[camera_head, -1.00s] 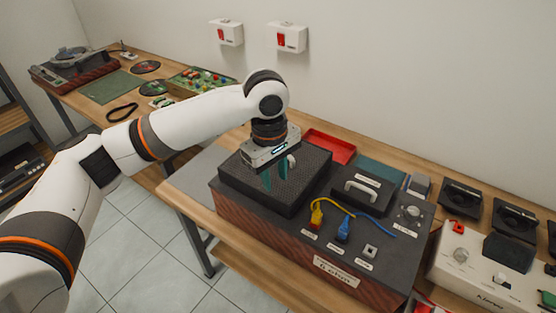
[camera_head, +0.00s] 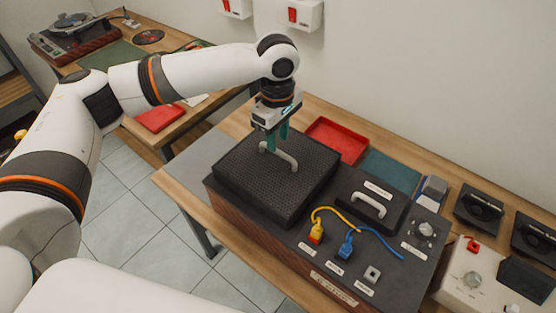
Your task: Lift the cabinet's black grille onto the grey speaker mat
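The black grille (camera_head: 250,178) is a thick dark square with a light handle (camera_head: 279,158) on top. It lies on the left part of the cabinet (camera_head: 250,229), which has a dark top and a reddish-brown front. The grey speaker mat (camera_head: 196,162) lies flat on the table to the left of the cabinet, partly hidden by it. My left gripper (camera_head: 277,141) points down by the handle, its teal fingers apart with no grip on the handle visible. Whether the fingers touch the handle is unclear. My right gripper is out of view.
On the cabinet's right part are a second black panel with a handle (camera_head: 371,206), yellow and blue plugs with cables, and a knob. A red tray (camera_head: 340,136) and green mat (camera_head: 390,172) lie behind. A cream device (camera_head: 474,276) stands at right.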

